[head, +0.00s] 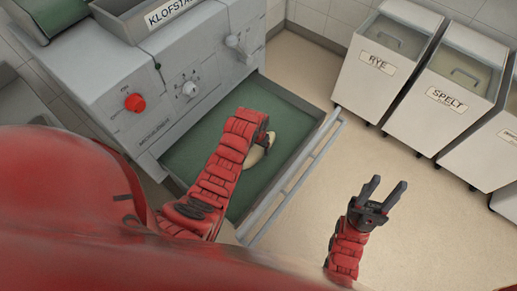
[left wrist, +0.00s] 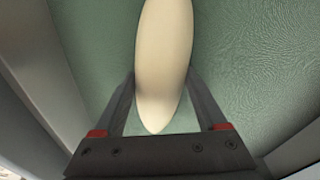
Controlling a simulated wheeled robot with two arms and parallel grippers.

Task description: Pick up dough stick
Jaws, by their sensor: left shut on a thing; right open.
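A pale, tapered dough stick (head: 258,150) is at the green-lined tray (head: 200,150) of the grey machine. In the head view my left arm hides part of it. In the left wrist view the dough stick (left wrist: 164,60) lies lengthwise between the two fingers of my left gripper (left wrist: 163,95), against the green lining. My left gripper also shows in the head view (head: 262,140), over the tray, and it is shut on the dough stick. I cannot tell whether the dough touches the lining. My right gripper (head: 381,195) is open and empty, over the floor right of the tray.
The grey machine (head: 190,70) with a red knob (head: 134,102) stands behind the tray. A metal rail (head: 292,180) runs along the tray's right side. Bins marked RYE (head: 378,64) and SPELT (head: 446,100) stand at the right. Open floor lies between the rail and bins.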

